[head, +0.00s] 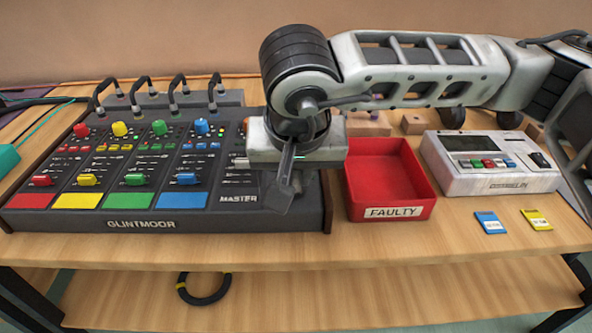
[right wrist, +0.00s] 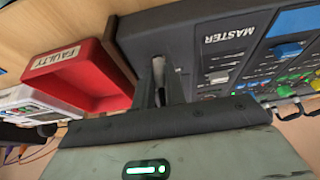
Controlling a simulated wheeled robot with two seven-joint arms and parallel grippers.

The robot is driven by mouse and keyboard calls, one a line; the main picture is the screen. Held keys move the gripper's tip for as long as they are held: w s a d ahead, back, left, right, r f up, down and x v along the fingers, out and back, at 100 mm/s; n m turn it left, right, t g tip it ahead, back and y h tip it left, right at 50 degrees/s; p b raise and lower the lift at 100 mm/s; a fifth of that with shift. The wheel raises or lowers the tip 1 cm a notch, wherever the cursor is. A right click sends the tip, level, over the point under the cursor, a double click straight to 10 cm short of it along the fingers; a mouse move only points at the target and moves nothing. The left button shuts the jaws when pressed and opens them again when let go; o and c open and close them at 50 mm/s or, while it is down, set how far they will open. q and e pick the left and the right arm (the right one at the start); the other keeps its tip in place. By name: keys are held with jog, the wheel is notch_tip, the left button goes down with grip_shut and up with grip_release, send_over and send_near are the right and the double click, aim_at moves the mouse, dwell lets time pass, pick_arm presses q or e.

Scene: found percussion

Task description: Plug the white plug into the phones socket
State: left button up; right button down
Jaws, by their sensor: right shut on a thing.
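The dark mixer (head: 140,224) lies on the table, with its MASTER section (head: 238,199) at the right end. My right gripper (head: 279,197) points down over that section. In the right wrist view its fingers (right wrist: 167,80) are shut on a small pale thing, which looks like the white plug (right wrist: 157,63), mostly hidden between them. In the head view the plug is hidden by the gripper. The phones socket cannot be made out; the gripper covers that part of the mixer. Whether the plug touches the mixer, I cannot tell. My left gripper is not in view.
A red FAULTY tray (head: 388,178) stands close to the right of the mixer, beside my gripper. A white device (head: 490,181) stands further right, with a blue card (head: 490,222) and a yellow card (head: 537,219) before it. Dark cables (head: 145,86) rise behind the mixer.

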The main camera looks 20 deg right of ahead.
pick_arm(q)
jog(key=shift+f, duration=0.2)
pick_arm(e)
jog(key=shift+f, duration=0.2)
jog(key=c, duration=1.4)
grip_release()
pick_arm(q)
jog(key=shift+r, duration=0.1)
pick_arm(e)
jog(key=shift+o, duration=0.2)
pick_arm(q)
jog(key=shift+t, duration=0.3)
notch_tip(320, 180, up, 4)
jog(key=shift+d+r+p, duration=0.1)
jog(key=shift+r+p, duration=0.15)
jog(key=shift+p, duration=0.45)
pick_arm(e)
jog(key=v, duration=1.6)
